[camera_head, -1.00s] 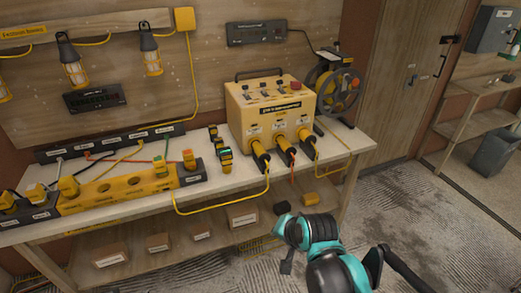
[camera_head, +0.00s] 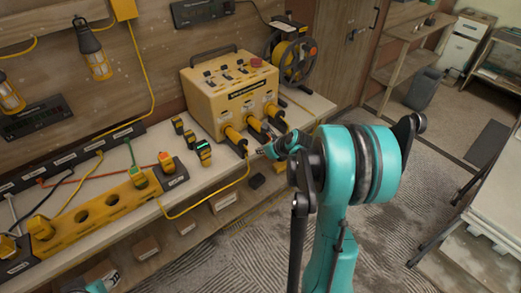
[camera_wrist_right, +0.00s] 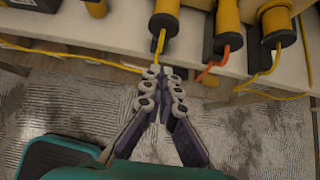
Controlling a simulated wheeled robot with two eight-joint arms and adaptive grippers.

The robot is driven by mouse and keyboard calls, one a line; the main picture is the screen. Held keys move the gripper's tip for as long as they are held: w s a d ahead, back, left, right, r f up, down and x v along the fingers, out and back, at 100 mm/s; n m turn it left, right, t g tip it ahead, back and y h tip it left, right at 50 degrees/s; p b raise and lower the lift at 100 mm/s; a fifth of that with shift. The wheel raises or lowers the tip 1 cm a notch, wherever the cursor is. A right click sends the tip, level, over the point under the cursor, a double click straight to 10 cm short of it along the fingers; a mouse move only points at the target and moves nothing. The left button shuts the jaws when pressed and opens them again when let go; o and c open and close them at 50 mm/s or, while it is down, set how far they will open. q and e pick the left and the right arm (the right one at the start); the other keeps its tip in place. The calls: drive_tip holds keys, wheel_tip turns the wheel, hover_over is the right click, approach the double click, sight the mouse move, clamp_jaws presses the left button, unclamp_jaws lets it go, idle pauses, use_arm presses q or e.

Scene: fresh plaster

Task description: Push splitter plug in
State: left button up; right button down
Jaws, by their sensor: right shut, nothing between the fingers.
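A yellow power box (camera_head: 232,95) stands on the bench with three yellow and black plugs at its front face. They are the left plug (camera_head: 234,138), the middle plug (camera_head: 256,126) and the right plug (camera_head: 273,111). My right gripper (camera_head: 264,150) is shut and empty just in front of and below them. In the right wrist view its fingertips (camera_wrist_right: 162,72) meet below the left plug (camera_wrist_right: 166,16), by its yellow cable. The middle plug (camera_wrist_right: 229,25) has an orange cable, the right plug (camera_wrist_right: 277,24) a yellow one. I cannot tell how deep each plug sits. My left gripper is out of view.
A yellow socket bar (camera_head: 108,205) with round holes and several plugs lies at the left of the bench. Small yellow and black devices (camera_head: 190,138) stand beside the box. A cable reel (camera_head: 292,55) is behind it. A yellow cable (camera_head: 205,200) loops over the front edge.

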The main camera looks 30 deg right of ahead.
sight(243, 139)
drive_tip(key=w+f, duration=0.1)
drive_tip(key=w, duration=0.1)
drive_tip(key=w+f+b, duration=0.1)
drive_tip(key=w+f, duration=0.1)
drive_tip(key=w, duration=0.1)
drive_tip(key=w+f+b, duration=0.1)
drive_tip(key=w, duration=0.1)
drive_tip(key=shift+w+a+f, duration=0.15)
drive_tip(key=shift+w+a, duration=0.15)
drive_tip(key=shift+w, duration=0.3)
drive_tip(key=w, duration=0.4)
drive_tip(key=shift+w+a, duration=0.2)
drive_tip(key=shift+w, duration=0.2)
drive_tip(key=shift+s, duration=0.1)
